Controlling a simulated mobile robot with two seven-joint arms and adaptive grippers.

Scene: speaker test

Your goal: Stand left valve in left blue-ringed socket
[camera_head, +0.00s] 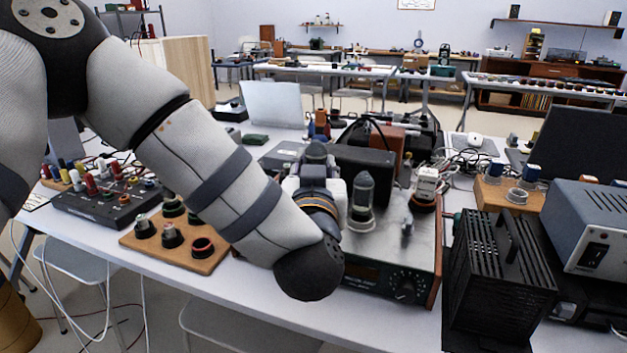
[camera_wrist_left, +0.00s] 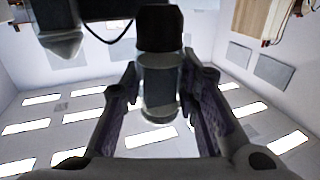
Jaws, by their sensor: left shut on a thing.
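The left valve (camera_head: 315,152) shows its grey rounded top above my left gripper (camera_head: 318,188) in the head view. My left gripper is shut on it over the amplifier's metal top (camera_head: 395,238). In the left wrist view, the valve's clear glass body (camera_wrist_left: 158,88) is between the fingers of my left gripper (camera_wrist_left: 160,105), with its dark base (camera_wrist_left: 160,28) at the picture's top. The valve looks about upright. My gripper and forearm hide its lower end in the head view. I cannot make out the blue-ringed socket or tell whether the base touches it. My right gripper is not in view.
Another glass valve (camera_head: 361,198) stands close to the right of my gripper. A black box (camera_head: 362,172) is behind. A wooden board with sockets (camera_head: 190,262) lies left. A black ribbed unit (camera_head: 497,275) and a grey instrument (camera_head: 590,235) crowd the right.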

